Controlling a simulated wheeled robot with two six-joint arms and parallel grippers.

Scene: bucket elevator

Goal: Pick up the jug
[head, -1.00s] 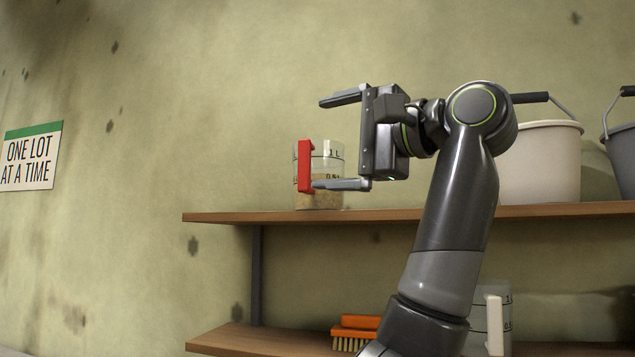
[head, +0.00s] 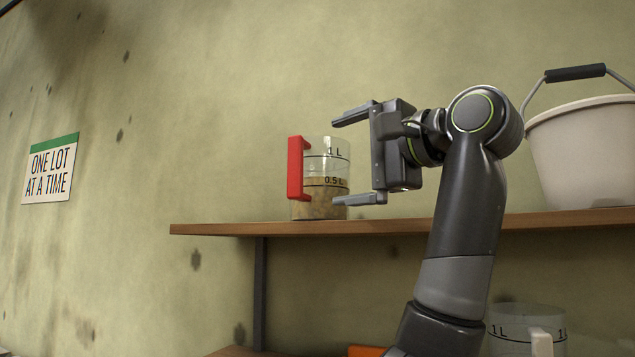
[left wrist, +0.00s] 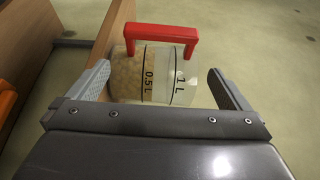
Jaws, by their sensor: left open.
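A clear jug (head: 328,168) with a red handle (head: 296,168) and black 1 L and 0.5 L marks stands upright on the upper shelf, near its left end. It holds beige grainy material up to about the 0.5 L mark. My left gripper (head: 348,158) is open, its fingers one above the other, just right of the jug in the head view. In the left wrist view the jug (left wrist: 155,75) lies ahead between the two open fingers (left wrist: 165,85), its red handle on the far side. Whether a finger touches the jug I cannot tell. My right gripper is not in view.
The wooden upper shelf (head: 230,229) runs to the right. A cream bucket (head: 585,150) with a raised handle stands on it. Below is another jug (head: 525,325) with a white handle, and part of an orange object (head: 365,351). A sign (head: 50,170) hangs on the wall.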

